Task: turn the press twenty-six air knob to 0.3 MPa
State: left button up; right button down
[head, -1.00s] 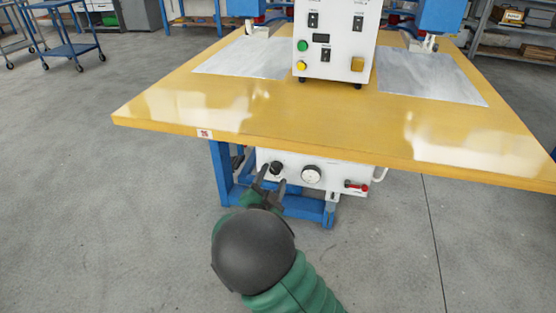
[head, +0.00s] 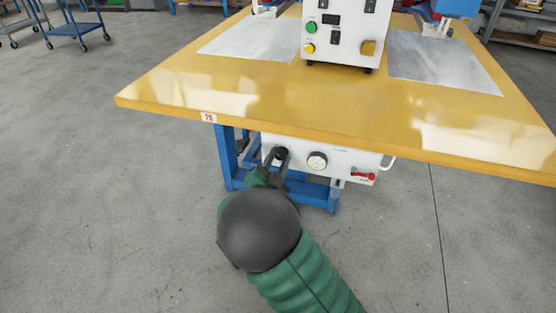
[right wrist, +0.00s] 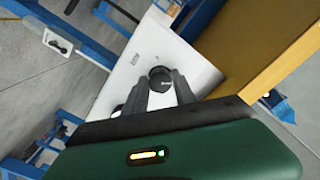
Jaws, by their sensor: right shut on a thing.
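The black air knob (head: 281,151) sits on the white panel (head: 345,158) under the front edge of the press table; it also shows in the right wrist view (right wrist: 160,76). My right gripper (head: 277,157) is shut on this knob, one finger on each side; its fingers also show in the right wrist view (right wrist: 161,88). The round pressure gauge (head: 317,161) is just right of the knob; its needle is too small to read. A small label (head: 209,117) is on the table edge. My left gripper is not in view.
The yellow tabletop (head: 240,90) overhangs the panel. A red-handled valve (head: 364,175) is at the panel's right end. Blue frame legs (head: 228,158) stand beside and below the panel. A control box (head: 340,35) stands on the table. The floor in front is open.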

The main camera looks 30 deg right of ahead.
jog(key=shift+s+r+n+p, duration=0.15)
jog(key=shift+n+p, duration=0.25)
jog(key=shift+p, duration=0.55)
jog(key=shift+n, duration=0.3)
jog(key=shift+f, duration=0.25)
jog(key=c, duration=1)
grip_release()
jog(key=shift+c, duration=0.2)
